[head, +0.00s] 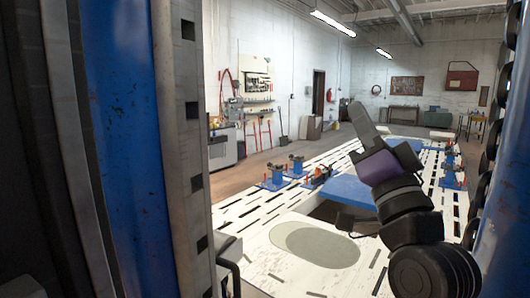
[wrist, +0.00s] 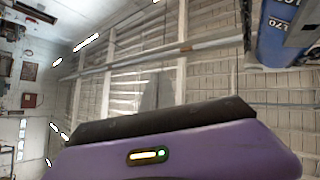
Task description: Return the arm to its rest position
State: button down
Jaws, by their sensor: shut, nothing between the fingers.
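My arm rises from the lower right of the head view, over the frame bench (head: 255,207). My gripper (head: 360,110) points up and a little left, well above the bench top. Its purple body and dark grey fingers show there. In the wrist view the purple body fills the bottom, with a lit indicator on it, and the grey fingers (wrist: 158,93) stand together behind its black edge. The fingers are shut and hold nothing. The wrist view looks towards the ceiling (wrist: 215,90).
Large blue posts (head: 125,150) stand close at the left and right. The white slotted bench carries blue clamps (head: 272,177) and a blue block (head: 350,190). A grey cabinet (head: 222,150) and a tool board (head: 256,82) are by the left wall. The air around my gripper looks clear.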

jog(key=s+d+f+n+g+h, duration=0.1)
jog(key=s+f, duration=0.4)
jog(key=f, duration=0.4)
jog(key=s+d+f+n+h, duration=0.15)
jog(key=s+f, duration=0.25)
jog(key=f, duration=0.5)
jog(key=s+d+f+n+g+h, duration=0.1)
jog(key=s+f, duration=0.4)
jog(key=f, duration=0.4)
jog(key=s+f+g, duration=0.3)
jog(key=s+f, duration=0.3)
jog(key=s, duration=0.4)
jog(key=s+f+n+g, duration=0.1)
jog(key=s+f+g, duration=0.2)
jog(key=s+f, duration=0.4)
jog(key=s+f+n+g+h, duration=0.1)
jog(key=s+f+g, duration=0.1)
jog(key=s+f, duration=0.5)
jog(key=s, duration=0.6)
jog(key=shift+s+d+g, duration=0.35)
jog(key=shift+s+g, duration=0.05)
